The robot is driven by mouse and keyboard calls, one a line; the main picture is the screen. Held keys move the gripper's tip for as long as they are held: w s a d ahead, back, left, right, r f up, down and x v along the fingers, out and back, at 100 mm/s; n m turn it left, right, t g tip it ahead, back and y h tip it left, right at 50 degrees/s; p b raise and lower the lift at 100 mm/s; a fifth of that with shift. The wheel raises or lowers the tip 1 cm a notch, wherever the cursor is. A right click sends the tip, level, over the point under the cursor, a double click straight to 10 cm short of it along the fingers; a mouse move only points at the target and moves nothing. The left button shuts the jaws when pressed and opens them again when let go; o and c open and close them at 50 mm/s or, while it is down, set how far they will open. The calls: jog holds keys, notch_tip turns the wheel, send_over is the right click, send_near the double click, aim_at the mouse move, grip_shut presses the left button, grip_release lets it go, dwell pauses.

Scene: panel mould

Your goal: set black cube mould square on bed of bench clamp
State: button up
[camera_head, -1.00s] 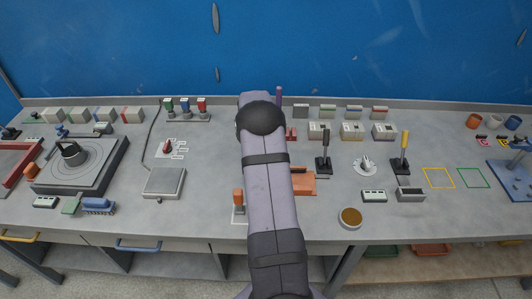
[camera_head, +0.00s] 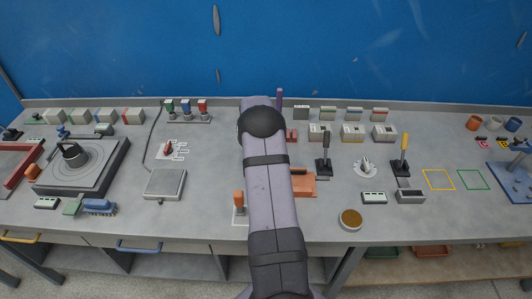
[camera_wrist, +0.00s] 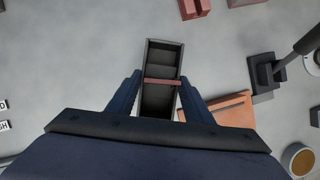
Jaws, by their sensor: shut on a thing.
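The black cube mould (camera_wrist: 164,56) is an open-topped, dark oblong box divided into compartments, seen in the wrist view. A thin reddish bar (camera_wrist: 163,81) crosses its top. My gripper (camera_wrist: 160,82) is shut on the mould, one blue finger at each long side. The near end of the mould lies close to my gripper's body. An orange block (camera_wrist: 232,112) lies just right of the fingers; it also shows beside my arm in the head view (camera_head: 303,182). I cannot tell for sure which fixture is the bench clamp. My arm hides the gripper and mould in the head view.
A dark-handled lever (camera_head: 324,163) stands right of the orange block. A reddish block (camera_wrist: 194,8) lies beyond the mould. A round tin (camera_head: 350,218) is near the front edge. Bare bench lies left of the mould in the wrist view.

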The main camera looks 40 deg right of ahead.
jog(key=r+b, duration=0.1)
jog(key=r, duration=0.2)
jog(key=r+b, duration=0.1)
jog(key=r, duration=0.3)
jog(key=d+r+b, duration=0.1)
jog(key=r, duration=0.2)
jog(key=shift+s+r, duration=0.2)
jog(key=shift+r, duration=0.1)
jog(key=s+a+m+g+b, duration=0.15)
jog(key=s+m+g, duration=0.35)
jog(key=s+m, duration=0.85)
jog(key=shift+y, duration=0.4)
jog(key=shift+s+a+f+p, duration=0.15)
jog(key=shift+f+p, duration=0.7)
jog(key=shift+f, duration=1.55)
jog(key=shift+s+a+f+p, duration=0.15)
jog(key=shift+f+p, duration=0.65)
jog(key=shift+f, duration=1.55)
